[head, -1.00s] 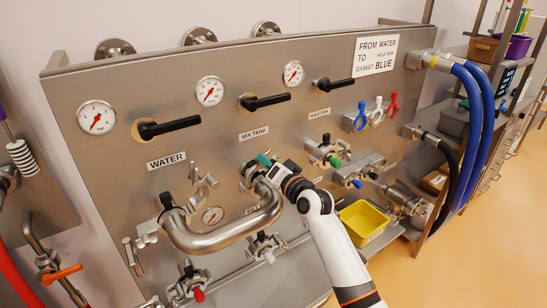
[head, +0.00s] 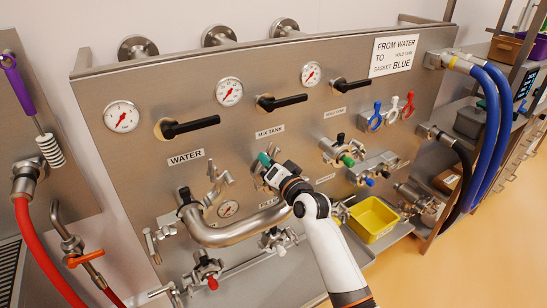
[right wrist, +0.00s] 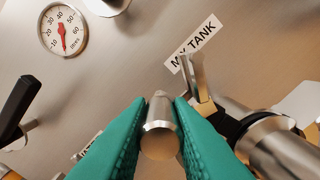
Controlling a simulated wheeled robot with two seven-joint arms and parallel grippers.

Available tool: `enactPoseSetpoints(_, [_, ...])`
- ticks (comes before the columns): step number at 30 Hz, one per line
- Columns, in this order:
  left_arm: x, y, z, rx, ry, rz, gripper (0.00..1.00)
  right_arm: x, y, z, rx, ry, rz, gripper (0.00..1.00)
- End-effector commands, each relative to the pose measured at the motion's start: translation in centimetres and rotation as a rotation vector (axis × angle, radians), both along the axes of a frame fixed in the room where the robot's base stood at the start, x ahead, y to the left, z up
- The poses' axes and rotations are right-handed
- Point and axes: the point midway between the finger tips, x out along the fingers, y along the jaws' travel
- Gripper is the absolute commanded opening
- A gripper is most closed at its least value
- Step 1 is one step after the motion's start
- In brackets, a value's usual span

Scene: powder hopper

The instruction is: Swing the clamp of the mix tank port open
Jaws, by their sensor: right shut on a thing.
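The mix tank port (head: 257,178) is on the steel panel below the MIX TANK label (head: 270,131), partly hidden by my right gripper. A bent steel pipe (head: 222,236) runs from the water port toward it. My right gripper (head: 266,160) is at the port. In the right wrist view its teal fingers (right wrist: 160,125) are shut on a round metal piece (right wrist: 160,140), apparently the clamp's nut or handle end. A metal clamp part (right wrist: 196,85) stands just right of the fingers, beside a steel pipe fitting (right wrist: 275,148). Whether the clamp is open is unclear. My left gripper is out of view.
Black valve levers (head: 282,102) and gauges (head: 230,92) are above the port. A hold tank port (head: 340,152) with a green knob is to the right. A yellow bin (head: 373,219) sits low right. Blue hoses (head: 490,130) hang at the far right.

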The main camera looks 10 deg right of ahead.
Motion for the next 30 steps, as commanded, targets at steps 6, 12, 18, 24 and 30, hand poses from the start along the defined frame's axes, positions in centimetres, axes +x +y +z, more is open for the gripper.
enactPoseSetpoints(6, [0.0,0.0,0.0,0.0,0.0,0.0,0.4,0.0,0.1,0.1,0.002,-0.003,0.001,0.01])
enactPoseSetpoints(12, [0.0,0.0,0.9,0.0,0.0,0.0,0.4,-0.4,1.4,0.2,0.004,-0.001,0.002,0.01])
enactPoseSetpoints(18, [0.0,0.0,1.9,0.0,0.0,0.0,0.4,-1.2,3.3,0.0,0.003,0.0,0.003,0.02])
enactPoseSetpoints(24, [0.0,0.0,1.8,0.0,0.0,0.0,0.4,-1.3,3.6,-0.2,0.001,-0.004,0.001,0.01])
enactPoseSetpoints(30, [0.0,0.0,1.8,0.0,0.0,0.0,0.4,-1.3,3.6,-0.2,0.002,-0.005,0.001,0.01])
